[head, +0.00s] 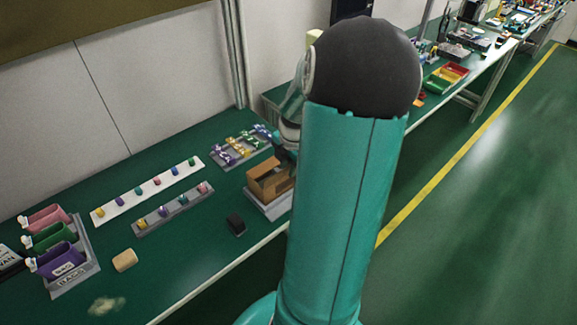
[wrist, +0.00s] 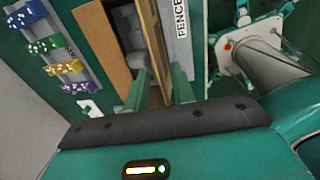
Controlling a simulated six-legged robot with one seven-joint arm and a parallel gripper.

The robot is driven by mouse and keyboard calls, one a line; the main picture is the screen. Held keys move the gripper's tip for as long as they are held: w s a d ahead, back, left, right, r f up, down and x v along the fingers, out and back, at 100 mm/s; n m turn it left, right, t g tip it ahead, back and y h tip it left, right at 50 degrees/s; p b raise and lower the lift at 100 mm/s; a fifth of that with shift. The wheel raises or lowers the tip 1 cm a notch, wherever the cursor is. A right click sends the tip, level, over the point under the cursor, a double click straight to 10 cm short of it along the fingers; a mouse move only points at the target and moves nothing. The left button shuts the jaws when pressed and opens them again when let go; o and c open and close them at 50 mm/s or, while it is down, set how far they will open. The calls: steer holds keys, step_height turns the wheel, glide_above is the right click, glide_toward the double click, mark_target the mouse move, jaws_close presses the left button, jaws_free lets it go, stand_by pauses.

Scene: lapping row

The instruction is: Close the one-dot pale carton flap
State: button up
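An open brown cardboard carton (head: 268,182) stands near the table's front edge, partly hidden by my arm. In the wrist view a wide tan flap (wrist: 98,38) stands out along its left side, and a narrow brown panel (wrist: 158,45) runs along its right side. Grey shapes show inside the opening. No dot mark is readable on either panel, so I cannot tell which is the one-dot pale flap. My gripper (wrist: 162,88) is at the carton, its two green fingers apart, with the narrow brown panel's end showing between them. Contact is unclear. The head view hides the fingertips.
A grey strip lettered FENCE (wrist: 180,30) runs close beside the carton. A rack of coloured pieces (head: 240,148) stands behind it. Pink, green and purple bins (head: 90,285) stand far left.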

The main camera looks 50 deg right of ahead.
steer(key=shift+w+f, duration=0.25)
steer(key=shift+f, duration=0.05)
steer(key=shift+s, duration=0.3)
steer(key=shift+w, duration=0.2)
steer(key=shift+c, duration=0.3)
steer(key=shift+s, duration=0.15)
jaws_close()
